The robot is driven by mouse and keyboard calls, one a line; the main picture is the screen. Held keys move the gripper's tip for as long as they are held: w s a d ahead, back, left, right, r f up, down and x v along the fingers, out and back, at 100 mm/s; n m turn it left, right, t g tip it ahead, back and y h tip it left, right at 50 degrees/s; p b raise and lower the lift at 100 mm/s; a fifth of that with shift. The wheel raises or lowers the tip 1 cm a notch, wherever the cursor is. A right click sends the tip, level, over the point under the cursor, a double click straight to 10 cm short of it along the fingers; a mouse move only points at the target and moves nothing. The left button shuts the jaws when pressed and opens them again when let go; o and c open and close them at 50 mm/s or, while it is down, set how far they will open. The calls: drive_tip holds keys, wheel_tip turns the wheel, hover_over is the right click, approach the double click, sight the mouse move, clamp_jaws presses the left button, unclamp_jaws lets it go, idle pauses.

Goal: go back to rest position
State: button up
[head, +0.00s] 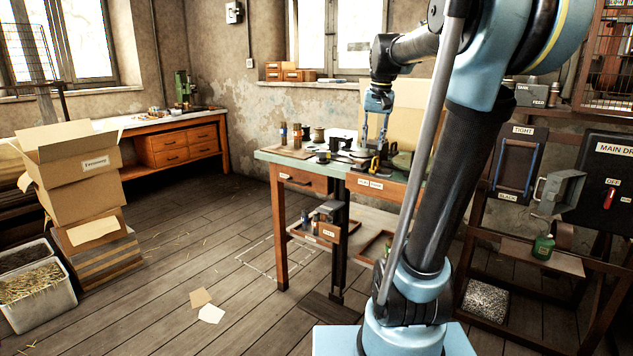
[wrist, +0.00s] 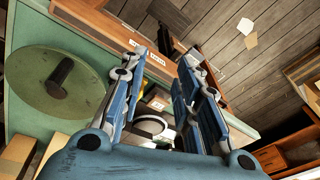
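My gripper (head: 374,146) hangs from the arm over the green-topped workbench (head: 272,156), fingers pointing down. In the wrist view my gripper (wrist: 163,56) has its two blue fingers apart, with nothing held between them. A round pale and dark part (wrist: 148,125) shows beyond the fingers, partly hidden. A large green disc with a dark post (wrist: 58,85) lies on the bench at the left of the wrist view. In the head view a black and yellow device (head: 371,163) stands under the fingers; I cannot tell if they touch it.
Spools and small parts (head: 318,136) stand on the bench. A panel rack (head: 517,160) with a green bottle (head: 543,246) is at right. Stacked boxes (head: 75,175) and a white bin (head: 40,295) stand at left. The wooden floor (head: 180,260) between is mostly clear, with two paper scraps.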

drive_tip(key=s+d+f+n, duration=0.1)
drive_tip(key=s+f+n, duration=0.1)
drive_tip(key=s+f, duration=2.3)
drive_tip(key=shift+s+d+f+h, duration=0.15)
drive_tip(key=shift+s+f+h, duration=0.2)
drive_tip(key=shift+f, duration=0.6)
drive_tip(key=shift+w+f, duration=0.2)
drive_tip(key=shift+w, duration=0.2)
drive_tip(key=shift+o, duration=0.2)
drive_tip(key=shift+s, duration=0.1)
